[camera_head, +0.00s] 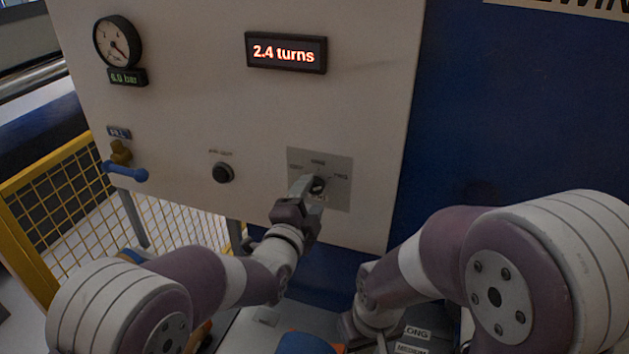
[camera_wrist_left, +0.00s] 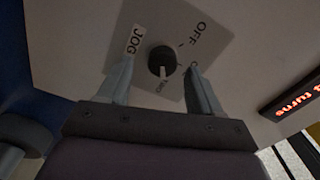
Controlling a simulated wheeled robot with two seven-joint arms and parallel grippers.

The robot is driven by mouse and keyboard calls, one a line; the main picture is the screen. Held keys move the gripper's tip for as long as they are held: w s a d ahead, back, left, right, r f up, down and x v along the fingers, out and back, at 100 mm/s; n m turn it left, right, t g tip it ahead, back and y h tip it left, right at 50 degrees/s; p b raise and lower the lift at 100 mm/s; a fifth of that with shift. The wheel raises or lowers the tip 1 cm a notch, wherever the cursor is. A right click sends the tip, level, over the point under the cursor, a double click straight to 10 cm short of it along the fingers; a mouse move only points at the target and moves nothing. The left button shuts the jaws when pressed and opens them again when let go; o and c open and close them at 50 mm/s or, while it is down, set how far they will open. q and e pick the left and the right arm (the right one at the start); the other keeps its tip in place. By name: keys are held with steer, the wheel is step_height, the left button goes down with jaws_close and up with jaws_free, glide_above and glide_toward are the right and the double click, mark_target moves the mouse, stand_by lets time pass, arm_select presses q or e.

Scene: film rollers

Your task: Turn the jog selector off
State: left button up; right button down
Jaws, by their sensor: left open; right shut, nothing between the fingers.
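The jog selector is a round black knob (camera_wrist_left: 162,60) on a grey square plate (camera_head: 337,199) on the pale panel. In the left wrist view its white mark points down the picture, away from the OFF label (camera_wrist_left: 199,29) at upper right and the JOG label (camera_wrist_left: 134,40) at left. A small label lies below the knob, partly unreadable. My left gripper (camera_head: 315,186) is open at the knob, and it also shows in the left wrist view (camera_wrist_left: 162,78), one finger on each side. I see no clear contact. My right arm is at lower right; its fingers do not show.
The panel holds a red "2.4 turns" display (camera_head: 287,53), a gauge (camera_head: 117,41), a round black button (camera_head: 222,173) and a blue-handled valve (camera_head: 126,170) at left. A yellow guard fence (camera_head: 62,222) stands at left. Panel space around the plate is flat.

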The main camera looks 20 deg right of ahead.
mark_target(315, 186)
arm_select(q)
steer(key=shift+x, duration=0.8)
steer(key=shift+w+d+r+p, duration=0.25)
steer(key=shift+r+p, duration=0.05)
steer(key=shift+p, duration=0.1)
steer(key=shift+w+d+f, duration=0.1)
steer(key=shift+w+f, duration=0.1)
steer(key=shift+w, duration=0.1)
steer(key=c, duration=1.1)
steer(key=shift+o, duration=0.2)
arm_select(e)
steer(key=shift+s+r, duration=0.15)
steer(key=shift+r, duration=0.55)
steer(key=shift+f, duration=0.1)
